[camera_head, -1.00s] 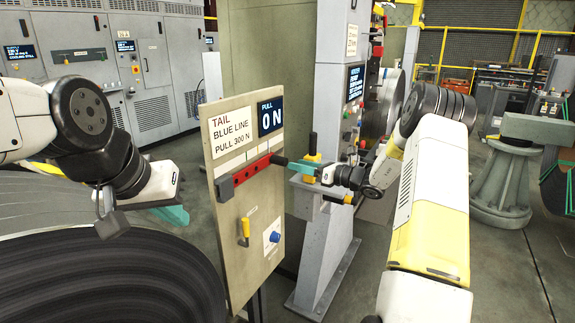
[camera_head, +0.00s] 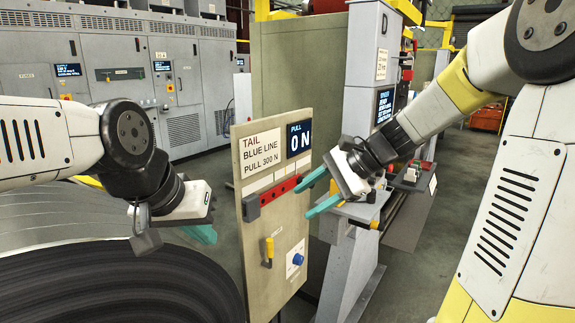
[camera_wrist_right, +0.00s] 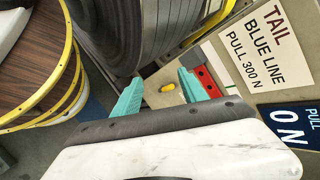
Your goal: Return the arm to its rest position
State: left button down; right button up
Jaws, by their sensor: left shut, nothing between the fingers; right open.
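My right gripper (camera_head: 318,193) is open and empty, its teal fingers spread to the right of the tail panel (camera_head: 290,232). In the right wrist view the same gripper (camera_wrist_right: 158,90) shows its two fingers apart with nothing between them. My left gripper (camera_head: 203,234) is shut and empty, low on the left, above the dark coil and left of the panel. The panel is upright and carries a "TAIL BLUE LINE PULL 300 N" label, a display reading "PULL 0 N", a red bar (camera_head: 278,190), a yellow handle (camera_head: 268,252) and a blue knob (camera_head: 297,259).
A large dark coil (camera_head: 120,285) fills the lower left under my left arm. A grey post (camera_head: 365,90) with a display stands behind my right gripper. Grey cabinets (camera_head: 125,75) line the back left. Some floor (camera_head: 405,270) is free right of the post.

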jog(key=s+d+n+t+h, duration=0.2)
jog(key=s+d+n+h, duration=0.1)
jog(key=s, duration=0.4)
jog(key=s+d+r+n+t+h, duration=0.1)
jog(key=s+d+n+h, duration=0.3)
jog(key=s+d+n, duration=0.2)
jog(key=shift+s+r+n+t, duration=0.15)
jog(key=shift+s+n+t, duration=0.25)
jog(key=shift+s+n, duration=0.8)
